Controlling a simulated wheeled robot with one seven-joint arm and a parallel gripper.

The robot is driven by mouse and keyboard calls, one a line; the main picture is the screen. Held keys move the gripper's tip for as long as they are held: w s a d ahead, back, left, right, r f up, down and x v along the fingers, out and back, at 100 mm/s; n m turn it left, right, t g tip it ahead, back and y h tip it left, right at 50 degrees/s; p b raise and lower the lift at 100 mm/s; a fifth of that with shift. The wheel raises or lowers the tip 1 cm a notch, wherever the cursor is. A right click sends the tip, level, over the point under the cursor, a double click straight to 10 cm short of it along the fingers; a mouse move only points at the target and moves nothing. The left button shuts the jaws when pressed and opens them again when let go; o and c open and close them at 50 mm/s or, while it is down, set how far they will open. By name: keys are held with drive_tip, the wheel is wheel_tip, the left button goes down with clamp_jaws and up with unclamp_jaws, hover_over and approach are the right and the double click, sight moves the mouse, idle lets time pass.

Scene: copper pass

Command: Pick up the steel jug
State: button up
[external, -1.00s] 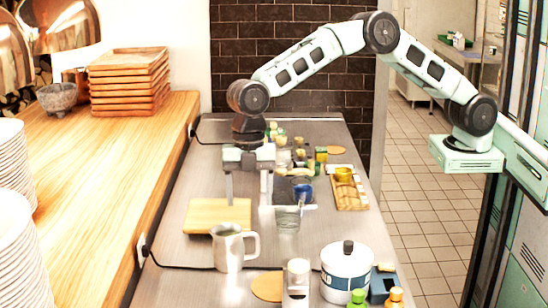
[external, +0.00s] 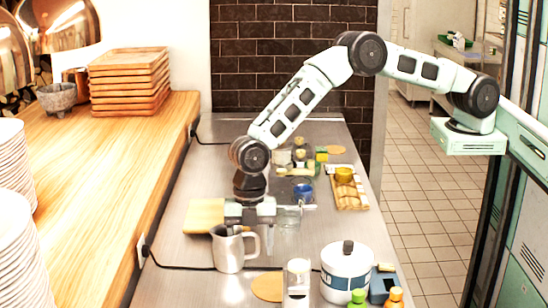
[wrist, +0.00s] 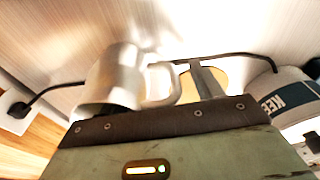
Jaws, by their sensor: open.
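The steel jug (external: 228,252) stands upright on the steel counter, its handle (external: 252,243) facing right. My gripper (external: 250,240) is low over the jug's rim and handle, pointing down, with its jaws apart and nothing held. In the wrist view the jug (wrist: 118,78) is just beyond the gripper body, slightly blurred. One finger (wrist: 207,80) shows to the right of the jug's handle, seemingly apart from it. The other finger is hidden at the jug, and I cannot tell whether it touches.
A wooden board (external: 203,215) lies behind the jug. A white canister (external: 346,270), a small shaker (external: 298,277) and a round cork mat (external: 267,287) are to its right. A black cable (external: 185,267) runs by the jug's base. Clear glasses stand behind the gripper.

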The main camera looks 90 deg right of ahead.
drive_tip(key=c, duration=1.4)
drive_tip(key=shift+o, duration=0.2)
drive_tip(key=shift+r, duration=0.25)
drive_tip(key=shift+r+b, duration=1.85)
drive_tip(key=shift+r, duration=2.9)
